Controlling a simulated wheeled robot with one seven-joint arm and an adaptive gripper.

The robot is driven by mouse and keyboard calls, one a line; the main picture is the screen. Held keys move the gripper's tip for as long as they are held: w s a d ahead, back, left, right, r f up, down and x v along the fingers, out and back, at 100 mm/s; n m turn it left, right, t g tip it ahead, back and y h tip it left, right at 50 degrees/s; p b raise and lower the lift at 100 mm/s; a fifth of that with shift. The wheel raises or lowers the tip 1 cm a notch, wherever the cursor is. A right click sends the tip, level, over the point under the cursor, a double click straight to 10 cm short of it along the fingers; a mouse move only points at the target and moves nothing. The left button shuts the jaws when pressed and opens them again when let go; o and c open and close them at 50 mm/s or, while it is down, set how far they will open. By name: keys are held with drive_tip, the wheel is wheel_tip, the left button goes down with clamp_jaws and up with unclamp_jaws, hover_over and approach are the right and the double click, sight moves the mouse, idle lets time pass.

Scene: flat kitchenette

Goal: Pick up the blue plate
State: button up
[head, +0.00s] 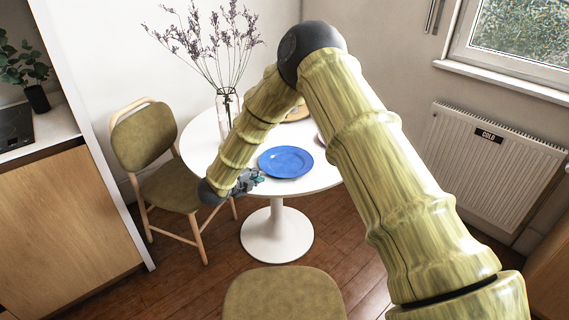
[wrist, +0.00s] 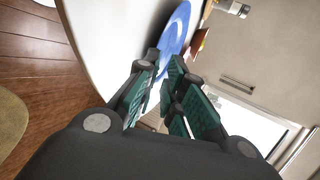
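The blue plate (head: 286,162) lies flat on the round white table, near its front edge in the head view. It also shows in the wrist view (wrist: 177,32), at the top, just beyond my fingertips. My gripper (head: 258,177) is at the plate's left front side, low over the table edge. In the wrist view my gripper (wrist: 164,64) has its green-padded fingers apart with a narrow gap between the tips. I see nothing held between them. I cannot tell whether the tips touch the rim.
The white table (head: 318,180) also bears a glass vase (head: 228,108) with dried purple stems and a brown round item (head: 295,113), partly behind my arm. Chairs stand at the left (head: 165,180) and in front (head: 283,297). A radiator (head: 482,165) is at the right.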

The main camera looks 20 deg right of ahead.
sight(268, 172)
drive_tip(key=shift+d, duration=0.5)
drive_tip(key=shift+w+d+r, duration=0.1)
drive_tip(key=shift+d, duration=0.15)
drive_tip(key=w+d+f, duration=0.1)
drive_tip(key=w, duration=0.1)
drive_tip(key=w+d+f+p, duration=0.1)
drive_tip(key=f, duration=0.1)
drive_tip(key=shift+w+d+f, duration=0.1)
drive_tip(key=shift+w+d, duration=0.25)
drive_tip(key=shift+d, duration=0.3)
drive_tip(key=shift+w+d+p, duration=0.15)
drive_tip(key=shift+p, duration=0.15)
drive_tip(key=shift+w+f, duration=0.3)
drive_tip(key=shift+f, duration=0.1)
drive_tip(key=shift+s+d+r, duration=0.1)
clamp_jaws()
drive_tip(key=shift+r, duration=0.15)
